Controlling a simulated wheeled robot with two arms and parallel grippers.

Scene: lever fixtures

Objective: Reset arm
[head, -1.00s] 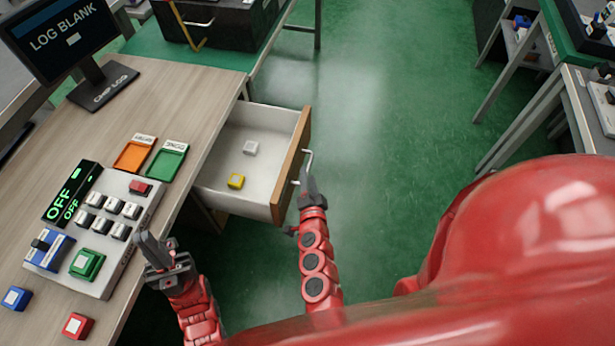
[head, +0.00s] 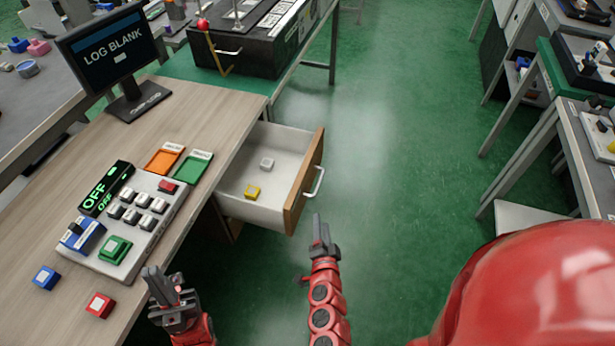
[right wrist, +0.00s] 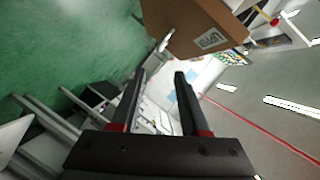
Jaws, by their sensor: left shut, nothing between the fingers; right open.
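My left gripper (head: 166,290) is shut and empty, beside the desk's front edge near the red block. My right gripper (head: 319,228) is open and empty, in front of the open drawer and apart from its handle (head: 314,182). In the right wrist view its two fingers (right wrist: 158,95) stand apart with nothing between them. The drawer (head: 290,210) is pulled out and holds a yellow block (head: 252,191) and a white block (head: 267,163). The drawer's wooden front also shows in the right wrist view (right wrist: 190,25).
The desk (head: 190,110) carries a button panel (head: 178,200) with a green "OFF" display (head: 105,188), orange and green trays (head: 194,167), a "LOG BLANK" monitor (head: 108,48), and loose blue (head: 46,278) and red (head: 100,305) blocks. Green floor (head: 400,150) lies clear to the right.

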